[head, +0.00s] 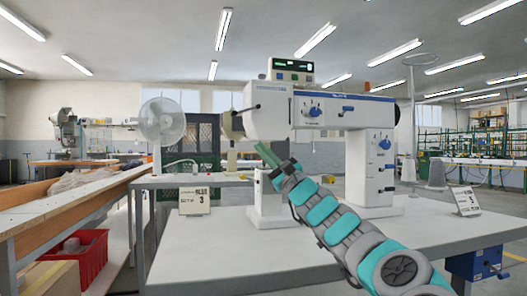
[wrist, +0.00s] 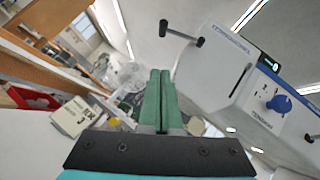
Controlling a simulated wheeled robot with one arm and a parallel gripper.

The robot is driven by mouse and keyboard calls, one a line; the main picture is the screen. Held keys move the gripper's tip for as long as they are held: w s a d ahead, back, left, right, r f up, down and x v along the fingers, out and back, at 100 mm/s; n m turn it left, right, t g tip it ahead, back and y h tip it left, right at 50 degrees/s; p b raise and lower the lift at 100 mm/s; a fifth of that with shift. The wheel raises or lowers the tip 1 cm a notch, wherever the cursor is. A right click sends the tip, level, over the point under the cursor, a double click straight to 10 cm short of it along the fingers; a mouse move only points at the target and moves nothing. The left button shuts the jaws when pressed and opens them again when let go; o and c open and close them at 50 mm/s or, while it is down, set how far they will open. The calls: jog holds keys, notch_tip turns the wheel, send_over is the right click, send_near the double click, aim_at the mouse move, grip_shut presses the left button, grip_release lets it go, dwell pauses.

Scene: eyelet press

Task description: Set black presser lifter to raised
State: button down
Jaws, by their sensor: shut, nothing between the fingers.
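The white eyelet press (head: 268,112) stands on the table, and its head also fills the right of the wrist view (wrist: 215,75). A thin black lever (head: 246,109) sticks out to the left of the press head, tilted slightly. It shows in the wrist view (wrist: 180,33) as a rod with a dark knob, above and right of my fingertips. I take it as the presser lifter; no label on it is readable. My gripper (head: 262,148) is below the lever in the head view and apart from it. Its green fingers (wrist: 160,75) are together and empty.
A blue dial (head: 314,111) and a blue lever (head: 348,108) are on the press front. A small black lever (head: 388,189) is low on the right column. The table front (head: 200,262) is clear.

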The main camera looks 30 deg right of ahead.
aim_at(245, 111)
jog(key=w+a+r+p, duration=0.1)
jog(key=w+a+r, duration=0.2)
jog(key=w+r, duration=0.3)
jog(key=shift+a+r, duration=0.2)
jog(key=shift+r, duration=0.5)
